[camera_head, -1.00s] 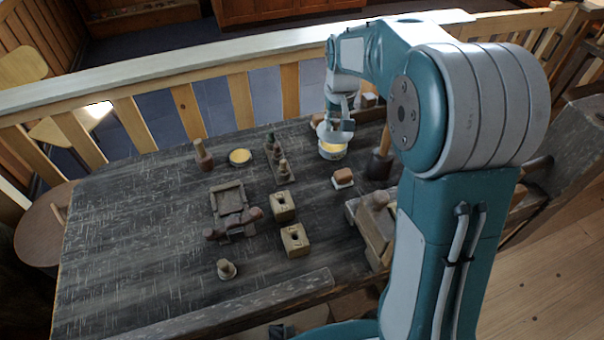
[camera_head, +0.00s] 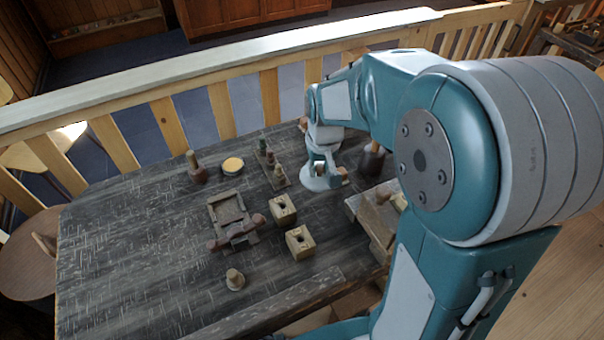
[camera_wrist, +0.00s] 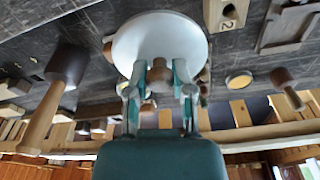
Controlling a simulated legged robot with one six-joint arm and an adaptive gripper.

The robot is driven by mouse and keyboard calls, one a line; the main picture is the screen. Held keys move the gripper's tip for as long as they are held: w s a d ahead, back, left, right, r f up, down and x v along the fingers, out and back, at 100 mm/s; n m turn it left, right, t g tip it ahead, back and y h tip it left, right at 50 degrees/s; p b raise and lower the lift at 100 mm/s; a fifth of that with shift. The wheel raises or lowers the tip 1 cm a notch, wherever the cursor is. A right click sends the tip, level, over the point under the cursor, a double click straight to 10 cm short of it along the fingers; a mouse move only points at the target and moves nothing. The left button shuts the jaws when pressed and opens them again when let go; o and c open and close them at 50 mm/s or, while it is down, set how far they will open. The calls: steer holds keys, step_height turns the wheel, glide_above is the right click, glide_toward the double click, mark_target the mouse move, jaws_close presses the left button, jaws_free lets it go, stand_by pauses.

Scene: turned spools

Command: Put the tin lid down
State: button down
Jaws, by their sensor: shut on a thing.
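The tin lid is a pale, round disc (camera_head: 314,181) low over the far right part of the dark table (camera_head: 130,235). My gripper (camera_head: 321,160) is above it, fingers shut on it. In the wrist view the lid (camera_wrist: 160,42) fills the upper middle, with my two fingertips (camera_wrist: 160,84) at its near edge. I cannot tell whether the lid touches anything beneath it. A round tin with a yellow top (camera_head: 232,166) stands to the left, apart from the lid; it also shows in the wrist view (camera_wrist: 238,80).
A rack of small turned pieces (camera_head: 272,170) stands close left of the lid. A dark mallet (camera_head: 372,160) is close right. Two holed blocks (camera_head: 283,210) and a wooden frame (camera_head: 230,212) lie nearer. The table's left part is clear.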

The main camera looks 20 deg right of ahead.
steer(key=w, duration=0.1)
steer(key=w+f, duration=0.1)
steer(key=w, duration=0.1)
steer(key=shift+w+a+f, duration=0.2)
steer(key=shift+a+f, duration=0.1)
steer(key=w+f, duration=0.1)
steer(key=f, duration=0.1)
steer(key=w+f, duration=0.1)
steer(key=w, duration=0.1)
steer(key=w+a+f, duration=0.1)
steer(key=f, duration=0.1)
steer(key=shift+w+f, duration=0.3)
steer(key=shift+w, duration=0.05)
steer(key=shift+w+f, duration=0.1)
steer(key=shift+f, duration=1.55)
steer(key=shift+f, duration=0.35)
steer(key=shift+c, duration=2.4)
jaws_free()
